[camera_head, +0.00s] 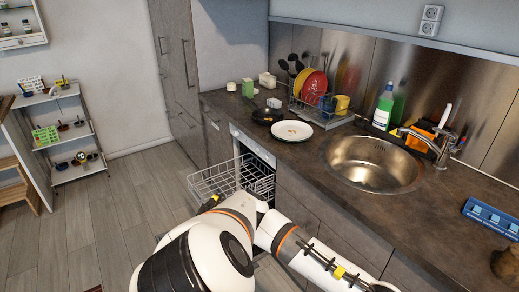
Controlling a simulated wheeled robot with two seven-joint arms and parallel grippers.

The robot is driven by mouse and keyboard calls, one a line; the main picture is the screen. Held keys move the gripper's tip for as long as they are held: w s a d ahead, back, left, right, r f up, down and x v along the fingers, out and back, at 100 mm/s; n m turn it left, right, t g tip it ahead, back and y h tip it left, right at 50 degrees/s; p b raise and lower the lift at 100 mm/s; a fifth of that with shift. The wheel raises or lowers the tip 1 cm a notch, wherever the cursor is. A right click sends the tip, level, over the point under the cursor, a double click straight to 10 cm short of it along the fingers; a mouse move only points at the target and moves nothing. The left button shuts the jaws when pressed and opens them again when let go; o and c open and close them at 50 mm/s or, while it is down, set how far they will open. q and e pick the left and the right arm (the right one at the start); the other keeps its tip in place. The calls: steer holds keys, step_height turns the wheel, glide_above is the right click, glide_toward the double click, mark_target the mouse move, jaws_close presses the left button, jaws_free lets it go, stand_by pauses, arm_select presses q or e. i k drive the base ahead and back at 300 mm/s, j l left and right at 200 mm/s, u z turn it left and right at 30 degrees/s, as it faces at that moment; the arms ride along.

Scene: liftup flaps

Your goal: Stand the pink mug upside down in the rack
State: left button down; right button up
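I cannot make out a pink mug in the head view. A wire dish rack (330,123) stands at the back of the counter. It holds a red plate (314,86), a yellow mug (342,103), a blue item (327,104) and dark utensils. A second wire rack (228,179) is pulled out of the open dishwasher below the counter. One of my arms fills the bottom middle, in front of the dishwasher and drawers, and hides part of that lower rack. The arm runs off the bottom edge. Neither gripper's fingers can be seen.
A white plate (291,130) and a dark pan (266,116) lie on the counter (300,160). The sink (372,163), tap (440,147) and green bottle (384,106) are to the right. A blue box (492,218) lies at the right edge. The floor left is clear up to a shelf (70,135).

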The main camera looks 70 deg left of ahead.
mark_target(215, 187)
steer(key=k+j+z, duration=0.1)
steer(key=j, duration=0.55)
steer(key=k+j+z, duration=0.1)
steer(key=k+j, duration=0.2)
steer(key=j, duration=0.3)
steer(key=k+j+z, duration=0.15)
steer(key=j, duration=0.5)
steer(key=k+j+z, duration=0.1)
steer(key=k+j, duration=0.25)
steer(key=j, duration=0.2)
steer(key=k+j+z, duration=0.1)
steer(key=k+j, duration=0.2)
steer(key=j, duration=0.3)
steer(key=k+j+z, duration=0.1)
steer(key=k+j, duration=0.2)
steer(key=j, duration=0.2)
steer(key=k+j+z, duration=0.1)
steer(key=k+j, duration=0.25)
steer(key=j, duration=0.2)
steer(key=k+j+z, duration=0.15)
steer(key=k+j, duration=0.2)
steer(key=j, duration=0.15)
